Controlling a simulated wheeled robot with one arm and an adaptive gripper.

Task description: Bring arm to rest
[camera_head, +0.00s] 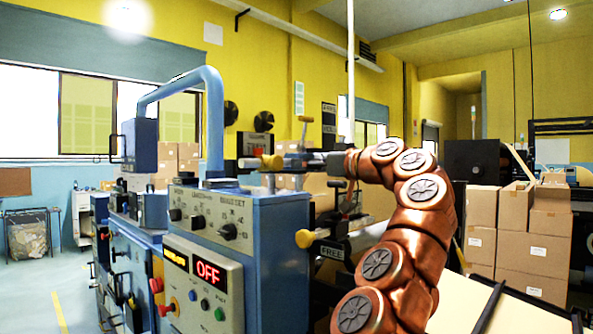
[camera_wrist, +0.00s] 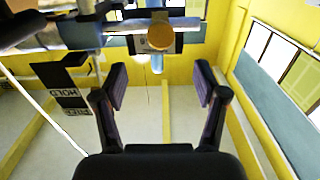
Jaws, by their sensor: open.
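My copper-coloured arm rises at the right of the head view and bends left at the top. My gripper (camera_wrist: 160,90) shows in the wrist view with its two dark fingers spread apart and nothing between them. In the head view its end reaches toward the machine's upper parts, and the fingers are hard to make out there. A yellow round knob (camera_wrist: 160,37) shows beyond the fingertips in the wrist view, apart from them.
A blue machine cabinet (camera_head: 285,250) with knobs and a panel reading OFF (camera_head: 208,271) stands left of my arm. A yellow-tipped lever (camera_head: 305,238) and a FREE label (camera_head: 332,252) are close to the arm. Stacked cardboard boxes (camera_head: 525,240) stand at the right. Open floor (camera_head: 40,290) lies at far left.

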